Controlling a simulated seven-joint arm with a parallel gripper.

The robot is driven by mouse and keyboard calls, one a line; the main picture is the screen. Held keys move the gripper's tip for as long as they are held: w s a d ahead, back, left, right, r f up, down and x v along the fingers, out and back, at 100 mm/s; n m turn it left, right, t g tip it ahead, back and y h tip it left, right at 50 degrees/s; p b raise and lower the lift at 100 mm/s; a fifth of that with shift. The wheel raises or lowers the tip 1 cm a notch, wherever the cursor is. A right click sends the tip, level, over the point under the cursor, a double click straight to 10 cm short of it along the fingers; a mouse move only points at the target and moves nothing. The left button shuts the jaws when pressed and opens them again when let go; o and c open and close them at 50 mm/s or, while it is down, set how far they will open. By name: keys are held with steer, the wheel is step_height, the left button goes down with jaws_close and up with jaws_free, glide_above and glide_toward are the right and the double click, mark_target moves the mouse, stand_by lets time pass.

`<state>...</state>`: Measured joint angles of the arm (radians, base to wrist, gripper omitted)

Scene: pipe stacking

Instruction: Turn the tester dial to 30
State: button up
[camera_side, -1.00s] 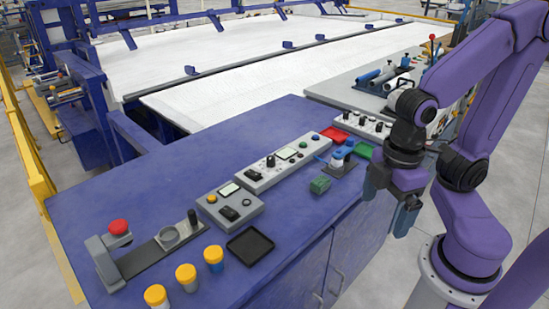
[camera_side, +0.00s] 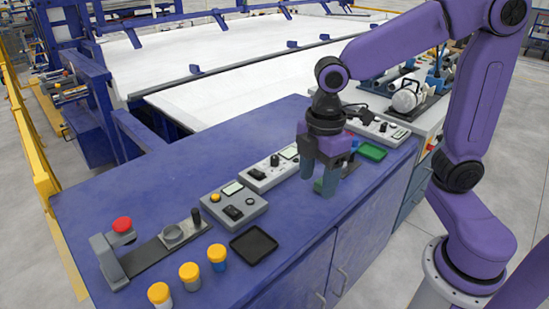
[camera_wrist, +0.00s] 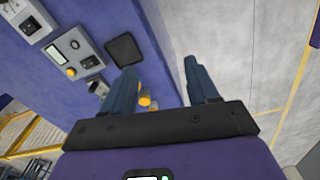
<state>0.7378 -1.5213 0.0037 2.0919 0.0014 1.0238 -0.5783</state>
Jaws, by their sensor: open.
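I cannot tell which unit is the tester, nor read any dial marks. My gripper (camera_side: 319,178) is open and empty, pointing down above the bench, right of both units. Its fingers (camera_wrist: 160,70) touch no control.
A black tray (camera_side: 253,245) and yellow-capped jars (camera_side: 189,275) stand near the front edge. A red button (camera_side: 122,225) on a grey fixture is at left. A green tray (camera_side: 372,151) is at right. Bare bench lies at back left.

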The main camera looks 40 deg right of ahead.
steer(key=w+n, duration=0.2)
steer(key=w, duration=0.9)
steer(key=n, duration=0.7)
glide_above(274, 157)
step_height(274, 157, down, 6)
step_height(274, 157, down, 17)
steer(key=shift+d+f, duration=0.1)
steer(key=c, duration=1)
